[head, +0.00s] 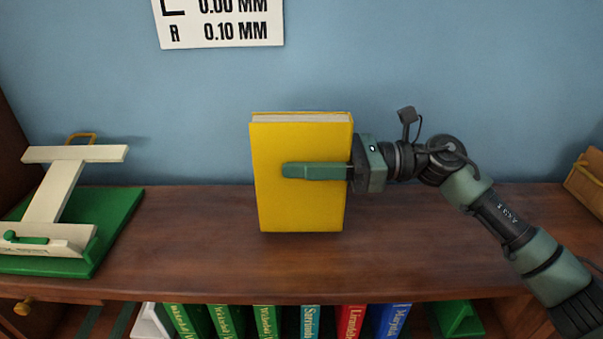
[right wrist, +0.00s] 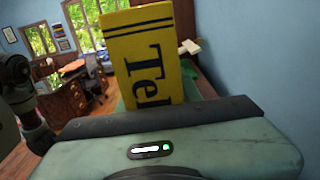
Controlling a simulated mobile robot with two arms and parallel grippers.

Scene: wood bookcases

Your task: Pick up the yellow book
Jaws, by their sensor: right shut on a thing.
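The yellow book (head: 300,205) stands upright on the wooden shelf top (head: 200,260) in the head view, its pages showing at the top edge. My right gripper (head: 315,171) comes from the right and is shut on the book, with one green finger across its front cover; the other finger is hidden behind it. In the right wrist view the yellow book (right wrist: 150,70) shows its spine with dark lettering, just beyond the gripper body (right wrist: 180,148). Whether the book's bottom touches the shelf is hard to tell. My left gripper is not in view.
A white letter-shaped stand on a green base (head: 120,230) is at the left. Several coloured books (head: 268,320) stand on the shelf below. A brown box-like object (head: 586,180) is at the right edge. A sign (head: 220,25) hangs on the blue wall. The shelf top around the book is clear.

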